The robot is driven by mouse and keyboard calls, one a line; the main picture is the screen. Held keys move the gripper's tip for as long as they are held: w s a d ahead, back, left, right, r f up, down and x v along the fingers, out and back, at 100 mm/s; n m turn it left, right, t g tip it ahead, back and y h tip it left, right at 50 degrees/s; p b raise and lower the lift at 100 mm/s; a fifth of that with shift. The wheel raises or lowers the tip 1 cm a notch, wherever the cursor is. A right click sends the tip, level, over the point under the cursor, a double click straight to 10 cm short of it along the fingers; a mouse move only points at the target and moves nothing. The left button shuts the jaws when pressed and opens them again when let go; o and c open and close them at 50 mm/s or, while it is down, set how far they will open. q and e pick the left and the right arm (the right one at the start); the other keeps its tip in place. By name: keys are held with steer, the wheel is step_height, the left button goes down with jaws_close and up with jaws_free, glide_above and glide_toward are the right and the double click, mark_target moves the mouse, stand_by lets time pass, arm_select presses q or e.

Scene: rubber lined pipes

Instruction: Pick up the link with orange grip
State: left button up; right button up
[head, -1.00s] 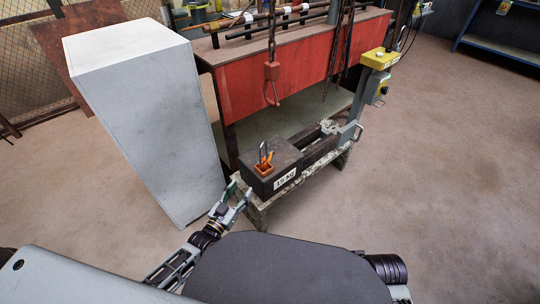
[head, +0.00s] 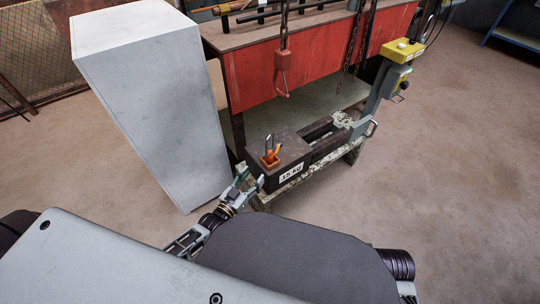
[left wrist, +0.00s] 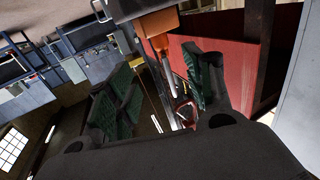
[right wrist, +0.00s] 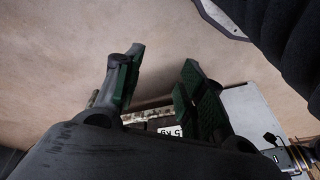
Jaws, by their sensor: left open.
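The link with orange grip (head: 276,150) stands in a small orange holder (head: 269,162) on a dark block marked 15 KG (head: 262,179). A grey loop shows above the holder. My left gripper (head: 250,180) is beside the block's near left corner, open and a little short of the holder. In the left wrist view the orange grip (left wrist: 159,42) hangs inverted from the holder (left wrist: 157,22), beyond the spread green-padded fingers and in line with the gap between them; it looks untouched. My right gripper (right wrist: 160,68) is open and empty in the right wrist view, with the block's label beyond it.
A tall pale cabinet (head: 150,100) stands close left of my left gripper. A red-sided bench (head: 255,75) with pipes is behind the block, and a red hook (head: 283,72) hangs before it. A yellow-topped machine post (head: 395,65) rises at right. The right floor is clear.

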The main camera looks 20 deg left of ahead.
mark_target(270, 153)
arm_select(q)
steer(key=shift+b+x, duration=0.8)
steer(key=shift+x, duration=3.15)
steer(key=shift+w, duration=0.2)
arm_select(e)
steer(key=shift+s+a+r, duration=0.15)
steer(key=shift+r, duration=0.3)
steer(key=shift+s+a+r, duration=0.1)
steer(key=shift+r, duration=0.35)
steer(key=shift+w, duration=0.1)
arm_select(q)
steer(key=shift+w+b, duration=0.15)
steer(key=shift+b, duration=0.2)
steer(key=shift+w+d, duration=0.1)
steer(key=shift+w, duration=0.4)
steer(key=shift+b+x, duration=0.65)
steer(key=shift+x, duration=0.2)
steer(key=shift+b+x, duration=0.3)
steer(key=shift+x, duration=0.8)
arm_select(e)
steer(key=shift+t+y, duration=0.6)
steer(key=shift+t, duration=0.1)
steer(key=shift+s+a+x, duration=0.1)
steer(key=shift+s+x, duration=0.05)
steer(key=shift+x, duration=1.05)
steer(key=shift+s+a+x, duration=0.15)
steer(key=shift+s+x, duration=0.05)
steer(key=shift+x, duration=1)
